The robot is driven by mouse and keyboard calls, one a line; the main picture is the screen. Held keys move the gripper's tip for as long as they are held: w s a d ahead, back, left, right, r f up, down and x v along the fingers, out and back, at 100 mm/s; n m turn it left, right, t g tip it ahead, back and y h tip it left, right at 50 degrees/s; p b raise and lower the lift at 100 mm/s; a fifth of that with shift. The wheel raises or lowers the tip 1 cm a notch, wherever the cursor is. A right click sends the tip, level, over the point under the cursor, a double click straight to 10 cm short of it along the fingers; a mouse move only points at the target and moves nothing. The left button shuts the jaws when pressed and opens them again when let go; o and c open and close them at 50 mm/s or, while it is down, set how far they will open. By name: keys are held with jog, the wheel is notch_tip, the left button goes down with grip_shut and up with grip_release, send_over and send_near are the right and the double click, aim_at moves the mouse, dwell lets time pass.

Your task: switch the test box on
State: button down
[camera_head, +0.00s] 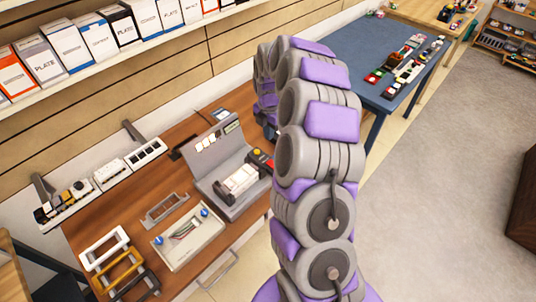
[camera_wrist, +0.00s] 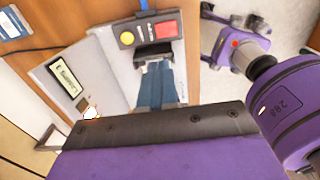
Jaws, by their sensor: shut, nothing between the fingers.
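The test box (camera_head: 222,150) is a grey unit with an upright back panel and a flat front part on the wooden bench. In the wrist view its panel (camera_wrist: 110,65) shows a small display (camera_wrist: 66,77), a yellow round button (camera_wrist: 127,38) and a red block (camera_wrist: 166,29). A small bright spot with an orange edge (camera_wrist: 91,112) lies near the gripper edge; I cannot tell whether it is a switch or a lamp. My gripper (camera_wrist: 150,126) is shut and empty, over the box's near part, which it hides. In the head view my arm hides the gripper.
The bench (camera_head: 150,150) also holds a tray with blue knobs (camera_head: 188,238), several frames (camera_head: 122,268) and white modules (camera_head: 110,174) along the back. A shelf of boxes (camera_head: 90,40) runs above. A blue table (camera_head: 350,55) stands behind right.

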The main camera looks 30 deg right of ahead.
aim_at(269, 162)
notch_tip(269, 162, down, 14)
jog(key=b, duration=0.2)
jog(key=shift+d+b, duration=0.15)
jog(key=shift+b, duration=0.15)
jog(key=shift+s, duration=0.1)
jog(key=shift+s+d+r, duration=0.2)
jog(key=shift+s, duration=0.5)
jog(key=shift+r, duration=0.1)
